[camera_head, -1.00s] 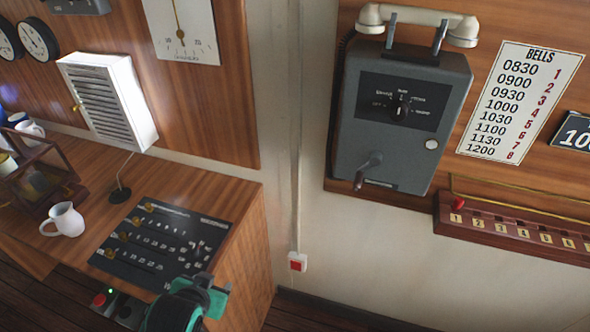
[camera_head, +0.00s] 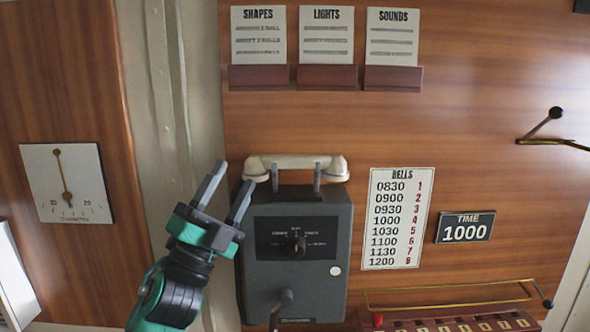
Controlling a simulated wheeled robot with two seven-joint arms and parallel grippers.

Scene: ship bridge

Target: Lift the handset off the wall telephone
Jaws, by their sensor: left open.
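The wall telephone (camera_head: 318,270) is a grey box with a dial and a crank, fixed to the wood panel. Its cream handset (camera_head: 310,162) rests level across two grey cradle prongs on top of the box. My left gripper (camera_head: 226,186) is open and empty. Its two grey fingers point up, just left of the handset's left end and the box's upper left corner, with a small gap showing in the picture. The depth between the fingers and the handset is hard to tell. My right gripper is not in view.
Three card holders (camera_head: 325,78) hang above the telephone. A bells chart (camera_head: 398,215) and a time plate (camera_head: 465,228) are to its right. A brass rail (camera_head: 450,287) runs above a numbered rack at lower right. A pipe (camera_head: 168,90) runs down the wall at left.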

